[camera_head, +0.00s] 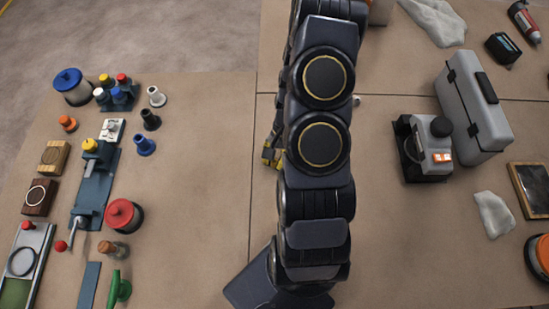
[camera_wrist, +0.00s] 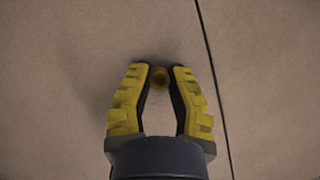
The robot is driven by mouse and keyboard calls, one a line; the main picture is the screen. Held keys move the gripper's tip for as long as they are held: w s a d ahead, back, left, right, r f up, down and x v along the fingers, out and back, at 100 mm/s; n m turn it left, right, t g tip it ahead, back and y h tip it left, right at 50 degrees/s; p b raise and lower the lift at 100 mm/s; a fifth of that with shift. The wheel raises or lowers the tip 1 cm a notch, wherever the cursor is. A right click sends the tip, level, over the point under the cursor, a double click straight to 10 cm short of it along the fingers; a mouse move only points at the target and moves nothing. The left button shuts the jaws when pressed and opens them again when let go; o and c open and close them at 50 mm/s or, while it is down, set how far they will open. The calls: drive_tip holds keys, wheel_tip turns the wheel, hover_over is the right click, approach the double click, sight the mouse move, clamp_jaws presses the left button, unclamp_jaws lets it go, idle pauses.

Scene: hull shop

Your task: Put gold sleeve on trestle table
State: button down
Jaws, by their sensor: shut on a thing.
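My gripper (camera_wrist: 159,78) shows in the wrist view with its two yellow-padded fingers closed in at the tips. They are shut on a small round gold sleeve (camera_wrist: 160,72), seen end-on between the fingertips. Below it is the bare tan table top (camera_wrist: 70,60), with a dark seam just to the right. I cannot tell whether the sleeve touches the surface. In the head view my arm hides most of the gripper; only a bit of yellow finger (camera_head: 268,156) shows at its left edge, over the tan top (camera_head: 205,150). The sleeve is hidden there.
On the left stand a blue-lidded pot (camera_head: 72,86), a red-lidded pot (camera_head: 123,215), a blue fixture (camera_head: 95,190) and several small sleeves and knobs. On the right are a grey case (camera_head: 473,105) and a small machine (camera_head: 430,147).

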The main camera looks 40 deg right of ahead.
drive_tip(key=c, duration=1.1)
unclamp_jaws()
drive_tip(key=shift+c, duration=0.2)
